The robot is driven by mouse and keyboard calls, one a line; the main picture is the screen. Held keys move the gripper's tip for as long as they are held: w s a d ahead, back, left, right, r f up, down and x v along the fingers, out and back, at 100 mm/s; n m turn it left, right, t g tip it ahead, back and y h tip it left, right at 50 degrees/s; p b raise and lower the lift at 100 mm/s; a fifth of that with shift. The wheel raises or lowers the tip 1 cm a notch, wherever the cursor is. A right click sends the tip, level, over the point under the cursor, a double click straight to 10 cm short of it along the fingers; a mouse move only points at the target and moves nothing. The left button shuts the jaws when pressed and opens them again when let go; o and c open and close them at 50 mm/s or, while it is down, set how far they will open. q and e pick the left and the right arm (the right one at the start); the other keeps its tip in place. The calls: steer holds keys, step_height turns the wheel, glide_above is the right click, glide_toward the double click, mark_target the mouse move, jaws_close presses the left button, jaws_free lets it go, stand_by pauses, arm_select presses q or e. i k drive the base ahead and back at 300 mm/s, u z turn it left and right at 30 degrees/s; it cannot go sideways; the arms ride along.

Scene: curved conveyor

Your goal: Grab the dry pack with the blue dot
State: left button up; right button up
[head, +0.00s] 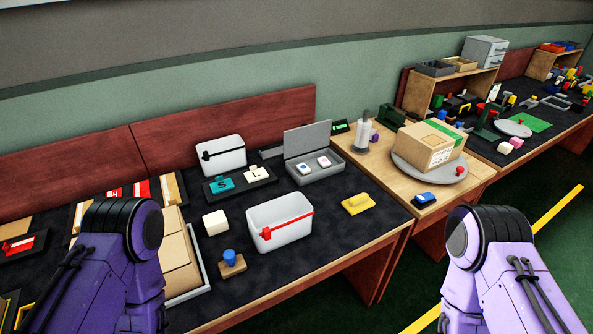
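Two small white packs lie in a grey open-lidded case (316,177) on the dark work mat. The left pack, with a blue dot (304,168), sits beside a pack with a pink or red mark (324,162). Purple links of my two arms show at the lower left and lower right. Neither gripper is in view.
A white bin with a red band (268,237), a white bin with a black band (219,160), a yellow block (358,203), a white cube (215,222) and a blue-knobbed stamp (231,262) stand around the case. A carton (430,147) rests on a round plate at right.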

mark_target(302, 168)
steer(key=z, duration=1)
steer(key=k, duration=0.35)
steer(key=u, duration=0.4)
